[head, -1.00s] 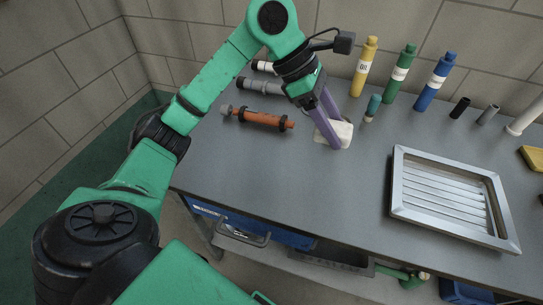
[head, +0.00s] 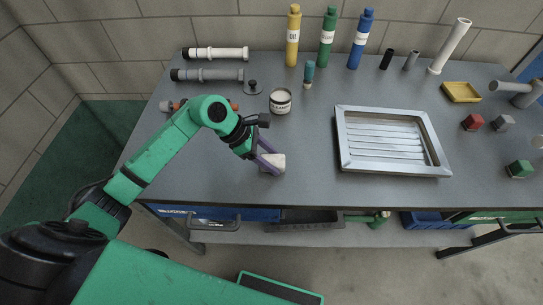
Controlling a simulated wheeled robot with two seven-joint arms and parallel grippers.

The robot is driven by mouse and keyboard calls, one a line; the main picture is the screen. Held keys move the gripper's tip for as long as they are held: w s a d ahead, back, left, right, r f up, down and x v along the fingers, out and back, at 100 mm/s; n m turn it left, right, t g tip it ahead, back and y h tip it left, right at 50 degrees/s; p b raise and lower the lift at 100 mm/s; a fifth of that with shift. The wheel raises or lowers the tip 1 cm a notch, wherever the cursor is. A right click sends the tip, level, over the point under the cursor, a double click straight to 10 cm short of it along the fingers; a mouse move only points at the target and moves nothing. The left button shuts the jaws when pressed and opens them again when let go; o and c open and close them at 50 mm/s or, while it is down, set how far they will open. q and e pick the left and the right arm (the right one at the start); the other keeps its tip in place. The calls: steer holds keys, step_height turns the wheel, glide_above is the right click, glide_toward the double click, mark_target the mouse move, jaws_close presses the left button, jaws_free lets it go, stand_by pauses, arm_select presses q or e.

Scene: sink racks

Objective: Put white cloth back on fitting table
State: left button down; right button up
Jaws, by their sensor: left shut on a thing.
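A white cloth (head: 278,162), folded into a small block, is at the front left part of the grey fitting table (head: 310,185). My left gripper (head: 268,161) is shut on the cloth, its purple fingers on either side of it. The cloth is at or just above the tabletop; I cannot tell whether it touches. The fingers hide part of the cloth. My right gripper is not in view.
A metal rack tray (head: 343,150) lies right of the cloth. A white tin (head: 280,101) stands behind. Yellow (head: 293,38), green (head: 327,40) and blue (head: 360,42) bottles stand at the back. Grey pipes (head: 207,75) lie back left. The table's front edge is close.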

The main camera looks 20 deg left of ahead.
arm_select(q)
steer(key=shift+f, duration=0.15)
steer(key=shift+c, duration=2.1)
jaws_free()
steer(key=shift+o, duration=0.9)
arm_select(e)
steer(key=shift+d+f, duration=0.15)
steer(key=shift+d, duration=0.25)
arm_select(q)
steer(key=shift+a+r, duration=0.1)
steer(key=shift+r, duration=0.25)
steer(key=b+v, duration=0.2)
steer(key=v, duration=0.9)
steer(key=shift+a+r+b, duration=0.2)
steer(key=shift+r+b, duration=0.1)
steer(key=shift+b, duration=0.05)
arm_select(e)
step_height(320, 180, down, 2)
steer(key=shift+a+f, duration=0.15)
